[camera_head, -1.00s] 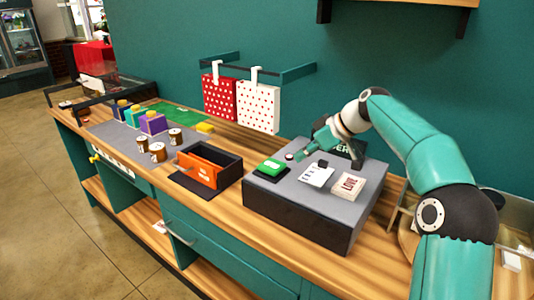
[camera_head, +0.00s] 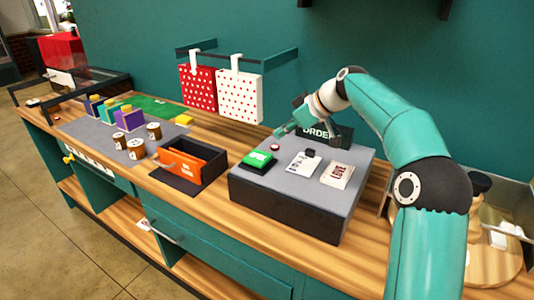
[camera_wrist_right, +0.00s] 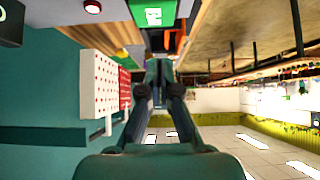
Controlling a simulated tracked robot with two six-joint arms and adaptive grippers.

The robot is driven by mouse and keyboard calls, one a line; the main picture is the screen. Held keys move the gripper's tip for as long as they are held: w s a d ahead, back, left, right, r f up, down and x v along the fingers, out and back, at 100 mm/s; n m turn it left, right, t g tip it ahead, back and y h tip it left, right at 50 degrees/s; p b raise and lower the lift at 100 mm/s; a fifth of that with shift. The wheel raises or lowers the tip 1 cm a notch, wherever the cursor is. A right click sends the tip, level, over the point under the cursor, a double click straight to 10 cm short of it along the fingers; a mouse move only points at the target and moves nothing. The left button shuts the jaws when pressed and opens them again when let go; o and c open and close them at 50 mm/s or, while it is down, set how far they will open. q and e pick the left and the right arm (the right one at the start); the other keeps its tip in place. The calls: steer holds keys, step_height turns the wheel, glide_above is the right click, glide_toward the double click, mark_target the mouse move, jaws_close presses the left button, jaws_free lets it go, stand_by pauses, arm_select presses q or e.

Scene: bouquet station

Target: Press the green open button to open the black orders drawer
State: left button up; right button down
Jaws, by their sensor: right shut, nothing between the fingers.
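The orders unit is a black box with a grey top (camera_head: 330,206) on the wooden counter, and no open drawer shows on its visible sides. A green button (camera_head: 258,158) on a black base sits at the left of its top; it also shows at the upper edge of the right wrist view (camera_wrist_right: 153,12). My right gripper (camera_head: 281,132) is shut and empty, held above the back left of the box, behind the green button and apart from it. Its closed fingers show in the right wrist view (camera_wrist_right: 160,70). My left gripper is out of view.
A small red round button (camera_head: 275,147) lies close to my right gripper. A black ORDERS sign (camera_head: 335,135), partly hidden by my arm, stands behind. White cards (camera_head: 337,175) lie on the top. Left are an orange-fronted tray (camera_head: 184,165) and several jars. Dotted bags (camera_head: 240,96) hang behind.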

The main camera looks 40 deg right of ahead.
steer(key=p, duration=0.1)
glide_above(260, 159)
steer(key=s, duration=0.2)
steer(key=f, duration=0.5)
steer(key=shift+d, duration=0.3)
step_height(260, 159, down, 3)
steer(key=shift+s+r, duration=0.1)
steer(key=shift+r, duration=0.05)
steer(key=shift+d+f+p, duration=0.1)
steer(key=shift+f+p, duration=0.2)
steer(key=shift+f, duration=0.45)
